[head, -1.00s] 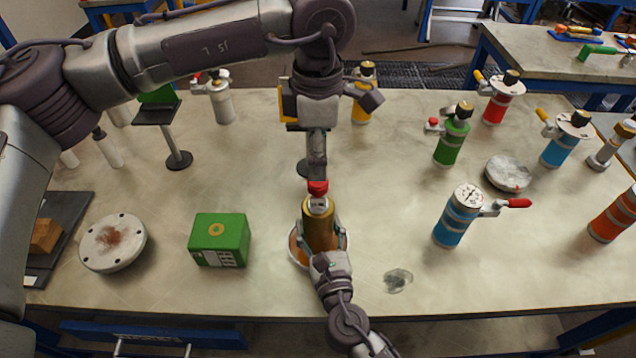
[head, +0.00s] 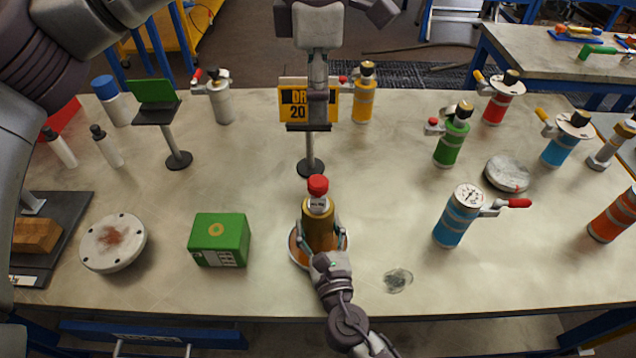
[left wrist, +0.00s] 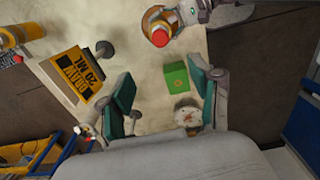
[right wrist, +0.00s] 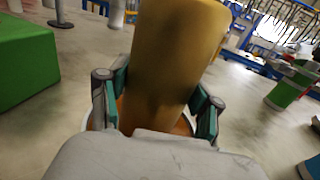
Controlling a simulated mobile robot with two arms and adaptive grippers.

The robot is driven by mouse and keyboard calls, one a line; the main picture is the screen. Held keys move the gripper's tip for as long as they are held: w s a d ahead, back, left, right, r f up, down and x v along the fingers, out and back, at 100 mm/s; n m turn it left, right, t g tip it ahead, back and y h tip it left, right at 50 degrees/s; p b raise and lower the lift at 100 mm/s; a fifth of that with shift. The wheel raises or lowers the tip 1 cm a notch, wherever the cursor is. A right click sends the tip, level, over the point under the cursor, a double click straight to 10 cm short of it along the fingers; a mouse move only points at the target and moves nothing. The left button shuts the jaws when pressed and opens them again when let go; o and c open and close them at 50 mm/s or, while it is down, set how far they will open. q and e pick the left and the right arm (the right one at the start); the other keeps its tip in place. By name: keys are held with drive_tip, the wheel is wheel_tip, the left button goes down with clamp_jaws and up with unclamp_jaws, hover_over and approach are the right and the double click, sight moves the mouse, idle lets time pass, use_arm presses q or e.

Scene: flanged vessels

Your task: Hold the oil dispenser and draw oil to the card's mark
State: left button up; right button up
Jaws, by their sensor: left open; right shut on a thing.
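The oil dispenser (head: 319,231) is a gold-brown bottle with a red cap, upright on a round orange dish (head: 294,248). My right gripper (head: 322,243) is shut on its body; the right wrist view shows the gold body (right wrist: 172,65) between both fingers. The card (head: 293,104) is yellow and black on a stand behind the dispenser, partly covered by my left gripper (head: 318,95) in the head view. In the left wrist view the card (left wrist: 73,80) reads "DRAW 20 ML". My left gripper (left wrist: 165,105) is open and empty, raised above the table.
A green box (head: 220,240) and a round flange (head: 113,243) stand left of the dispenser. A blue canister with a gauge (head: 458,216) stands to the right. More canisters, such as a green one (head: 452,136), line the back right. Table between dispenser and card stand is clear.

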use_arm(q)
drive_tip(key=shift+r, duration=0.7)
use_arm(e)
drive_tip(key=o, duration=1.6)
drive_tip(key=shift+c, duration=0.2)
